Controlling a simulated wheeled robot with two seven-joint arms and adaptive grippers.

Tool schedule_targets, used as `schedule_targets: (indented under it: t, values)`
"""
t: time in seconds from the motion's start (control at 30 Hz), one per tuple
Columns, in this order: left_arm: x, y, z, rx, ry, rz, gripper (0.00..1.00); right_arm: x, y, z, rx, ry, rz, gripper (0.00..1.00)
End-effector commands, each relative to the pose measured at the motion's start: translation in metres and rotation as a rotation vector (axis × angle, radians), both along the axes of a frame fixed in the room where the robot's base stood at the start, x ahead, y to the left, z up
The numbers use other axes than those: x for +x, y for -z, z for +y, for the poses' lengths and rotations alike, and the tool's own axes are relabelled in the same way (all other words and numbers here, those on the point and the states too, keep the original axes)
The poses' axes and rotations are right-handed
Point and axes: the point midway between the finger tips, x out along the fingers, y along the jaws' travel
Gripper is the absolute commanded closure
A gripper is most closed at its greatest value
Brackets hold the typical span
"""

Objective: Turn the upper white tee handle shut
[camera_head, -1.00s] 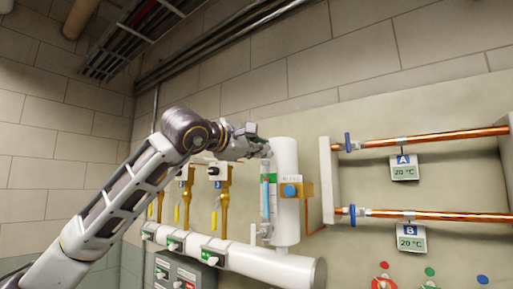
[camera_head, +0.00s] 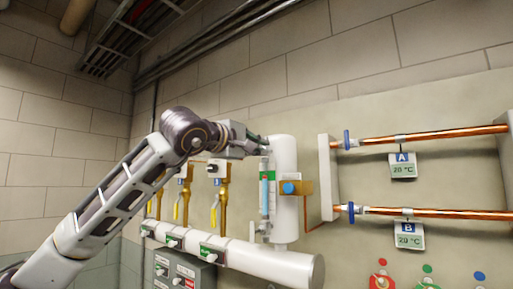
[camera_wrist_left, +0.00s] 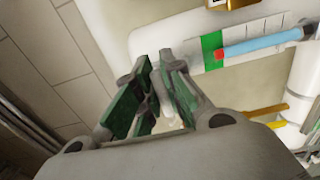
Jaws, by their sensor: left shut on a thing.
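The sight gauge, a clear tube with blue liquid (camera_head: 264,195), runs down the left side of a white vertical cylinder (camera_head: 285,160). My left gripper (camera_head: 262,143) is at the top of this gauge, coming in from the left. In the left wrist view my left gripper (camera_wrist_left: 162,68) has its green-padded fingers nearly together, closed on a small pale piece, the upper white tee handle (camera_wrist_left: 154,100). The fingers hide most of the handle, so its angle cannot be told. The lower white tee handle (camera_head: 252,232) sits at the gauge's bottom. My right gripper is not in view.
Brass valves (camera_head: 222,195) with yellow levers stand below my left forearm. A horizontal white header pipe (camera_head: 255,260) runs beneath the gauge. A brass block with a blue knob (camera_head: 289,188) sticks out right of it. Copper pipes (camera_head: 440,136) are farther right.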

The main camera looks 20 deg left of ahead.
Motion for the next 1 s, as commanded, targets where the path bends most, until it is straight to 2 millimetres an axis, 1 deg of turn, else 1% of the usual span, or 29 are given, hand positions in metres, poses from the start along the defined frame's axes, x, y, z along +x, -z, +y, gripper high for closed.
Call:
schedule_targets:
  t: [0.23, 0.27, 0.4, 0.43, 0.77, 0.87, 1.0]
  values:
    - [0.0, 0.002, -0.001, 0.004, 0.002, 0.003, 1.0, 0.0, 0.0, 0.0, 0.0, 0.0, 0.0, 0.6]
    - [0.0, 0.002, -0.001, 0.004, 0.002, 0.003, 0.87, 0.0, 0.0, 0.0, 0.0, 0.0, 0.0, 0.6]
    - [0.0, 0.002, -0.001, 0.003, 0.001, 0.002, 0.69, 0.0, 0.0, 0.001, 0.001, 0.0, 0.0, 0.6]
    - [0.0, 0.002, -0.001, 0.003, 0.001, 0.002, 0.68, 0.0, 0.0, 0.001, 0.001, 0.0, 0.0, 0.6]
    - [0.0, 0.001, 0.0, 0.001, 0.0, 0.001, 0.68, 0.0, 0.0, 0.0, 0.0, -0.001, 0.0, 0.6]
    - [-0.003, 0.001, 0.001, 0.001, 0.0, 0.001, 0.68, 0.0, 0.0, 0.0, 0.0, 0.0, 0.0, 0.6]
    - [-0.011, 0.0, 0.004, 0.0, 0.0, 0.001, 0.68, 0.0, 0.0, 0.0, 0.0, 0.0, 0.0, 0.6]
